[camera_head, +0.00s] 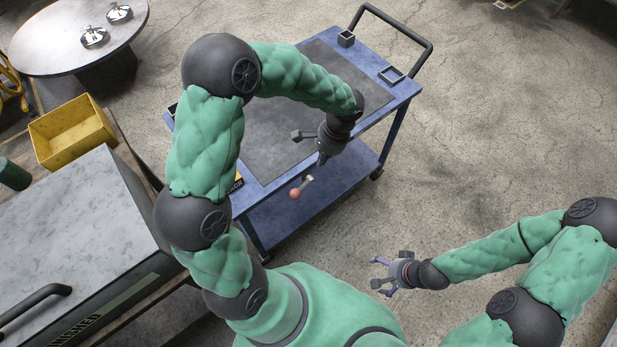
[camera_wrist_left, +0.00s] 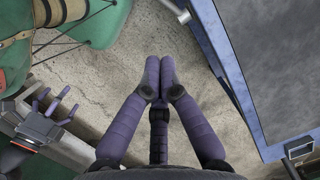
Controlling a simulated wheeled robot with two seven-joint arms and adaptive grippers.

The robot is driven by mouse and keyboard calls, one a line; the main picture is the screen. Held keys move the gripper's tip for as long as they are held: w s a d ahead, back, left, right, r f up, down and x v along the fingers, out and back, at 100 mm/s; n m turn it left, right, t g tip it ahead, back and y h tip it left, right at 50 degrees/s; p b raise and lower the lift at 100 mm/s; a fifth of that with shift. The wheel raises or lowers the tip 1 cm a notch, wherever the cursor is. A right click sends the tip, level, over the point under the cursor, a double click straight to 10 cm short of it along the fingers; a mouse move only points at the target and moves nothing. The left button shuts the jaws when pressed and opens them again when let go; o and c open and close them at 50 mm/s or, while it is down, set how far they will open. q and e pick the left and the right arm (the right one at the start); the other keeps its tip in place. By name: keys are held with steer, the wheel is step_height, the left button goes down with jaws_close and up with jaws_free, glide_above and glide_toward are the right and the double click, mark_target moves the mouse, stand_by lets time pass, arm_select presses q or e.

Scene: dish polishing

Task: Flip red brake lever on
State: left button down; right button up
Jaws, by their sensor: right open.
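The brake lever has a round red knob (camera_head: 295,193) and a short pale metal arm (camera_head: 306,182). It sticks out from the near side of the blue cart (camera_head: 262,190). My left gripper (camera_head: 321,159) is above the cart's near edge, up and to the right of the knob in the head view, apart from it. In the left wrist view its purple fingers (camera_wrist_left: 160,75) meet at the tips with nothing seen between them. The red knob is not seen there. My right gripper (camera_head: 379,276) is open and empty over the floor; it also shows in the left wrist view (camera_wrist_left: 50,112).
The cart has a dark mat (camera_head: 262,128), a lower shelf (camera_head: 310,208) and a black handle (camera_head: 398,25). A yellow bin (camera_head: 68,132) and a marble-topped workbench (camera_head: 75,225) stand left. A round table (camera_head: 65,50) is at the back left. Floor on the right is clear.

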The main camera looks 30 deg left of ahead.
arm_select(q)
steer(key=b, duration=0.2)
glide_toward(305, 184)
steer(key=s+d, duration=0.1)
steer(key=shift+s+a+f+b, duration=0.4)
steer(key=shift+s+f, duration=0.35)
steer(key=shift+f, duration=0.15)
steer(key=shift+s+a+f+b, duration=0.25)
steer(key=shift+s+a+f, duration=0.1)
steer(key=shift+s+f, duration=0.5)
steer(key=shift+w+f, duration=0.1)
steer(key=shift+w, duration=0.05)
